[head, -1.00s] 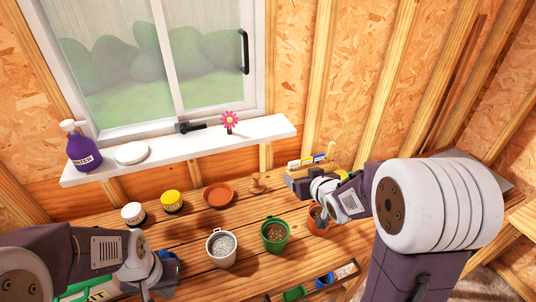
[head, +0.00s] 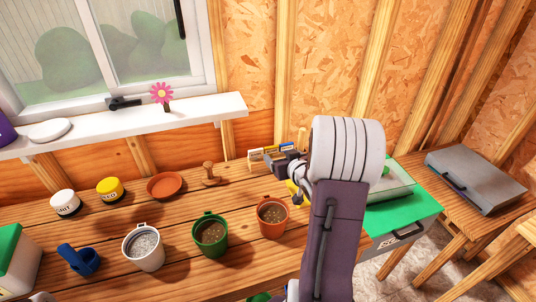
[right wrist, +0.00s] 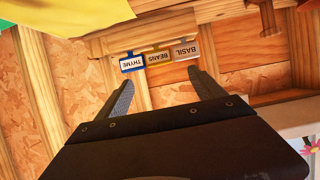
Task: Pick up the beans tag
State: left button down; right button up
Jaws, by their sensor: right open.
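The beans tag (right wrist: 158,55) has a yellow frame and stands in a wooden holder between the blue thyme tag (right wrist: 132,62) and the pale basil tag (right wrist: 187,50). All three read upside down in the right wrist view. In the head view the beans tag (head: 270,152) is small, at the back of the bench. My right gripper (right wrist: 161,84) is open and empty, its fingers spread on either side of the beans tag's line and apart from it. In the head view the right gripper (head: 283,165) is close to the tags, partly hidden by my arm. My left gripper is out of view.
An orange pot (head: 272,218), green pot (head: 210,235) and white pot (head: 143,247) stand in front on the bench. A wooden dibber (head: 211,176) and terracotta saucer (head: 164,187) lie left of the tags. A yellow item (right wrist: 75,15) is close by the gripper.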

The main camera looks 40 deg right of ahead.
aim_at(272, 148)
jog(key=x, duration=0.8)
jog(key=shift+w+d+f, duration=0.15)
jog(key=shift+w+d, duration=0.05)
jog(key=shift+w, duration=0.1)
jog(key=shift+s, duration=0.1)
jog(key=c, duration=1.4)
